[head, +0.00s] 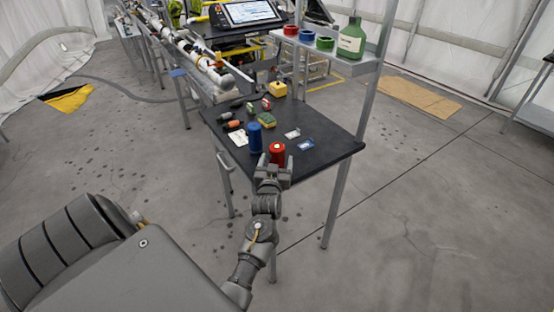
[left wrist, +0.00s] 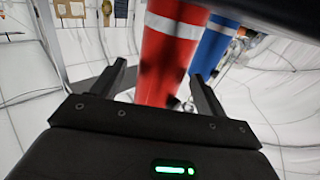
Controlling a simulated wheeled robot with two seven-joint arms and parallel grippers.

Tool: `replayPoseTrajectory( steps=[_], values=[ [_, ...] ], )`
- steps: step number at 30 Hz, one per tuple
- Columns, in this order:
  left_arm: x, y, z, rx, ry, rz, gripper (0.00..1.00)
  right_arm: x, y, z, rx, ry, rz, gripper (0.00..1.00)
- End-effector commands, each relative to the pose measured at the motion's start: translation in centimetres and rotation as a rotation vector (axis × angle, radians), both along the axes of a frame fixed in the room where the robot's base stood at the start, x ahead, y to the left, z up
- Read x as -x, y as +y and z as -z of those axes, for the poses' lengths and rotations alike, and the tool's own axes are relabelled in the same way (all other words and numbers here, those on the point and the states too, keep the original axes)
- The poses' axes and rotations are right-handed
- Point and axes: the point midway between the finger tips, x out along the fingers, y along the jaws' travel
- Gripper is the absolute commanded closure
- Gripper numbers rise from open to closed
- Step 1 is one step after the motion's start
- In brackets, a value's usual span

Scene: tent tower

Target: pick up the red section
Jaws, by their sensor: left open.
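The red section (head: 277,153), an upright red cylinder, stands at the near edge of the dark table. In the left wrist view the red section (left wrist: 165,58) is large, with a white band, and appears between the two fingers. My left gripper (head: 272,172) is at the table's near edge, right at the red section. Its fingers are open and spread to either side of it in the left wrist view; I cannot tell whether they touch it. The gripper hides the section's lower part in the head view. My right gripper is not in view.
A blue cylinder (head: 255,138) stands just left of and behind the red section. Small cards, a green-and-yellow sponge (head: 266,120) and several small items lie farther back on the table (head: 325,140).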

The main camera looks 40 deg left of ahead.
Motion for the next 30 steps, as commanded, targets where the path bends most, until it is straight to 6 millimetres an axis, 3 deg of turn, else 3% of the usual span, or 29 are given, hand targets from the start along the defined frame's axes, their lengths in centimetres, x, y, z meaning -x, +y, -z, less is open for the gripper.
replayPoseTrajectory(
  steps=[1,6,15,30],
  values=[
    [-0.8,0.5,-0.6,-0.001,0.001,0.0,0.26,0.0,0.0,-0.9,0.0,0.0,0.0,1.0],
    [-2.6,1.6,-0.3,-0.001,0.001,-0.001,0.26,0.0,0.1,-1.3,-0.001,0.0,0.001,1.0],
    [-3.0,1.8,-0.1,0.0,0.0,0.0,0.26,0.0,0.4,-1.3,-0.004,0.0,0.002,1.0],
    [-3.0,1.8,-0.3,-0.002,-0.003,0.0,0.88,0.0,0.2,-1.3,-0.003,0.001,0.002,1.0]
  ],
)
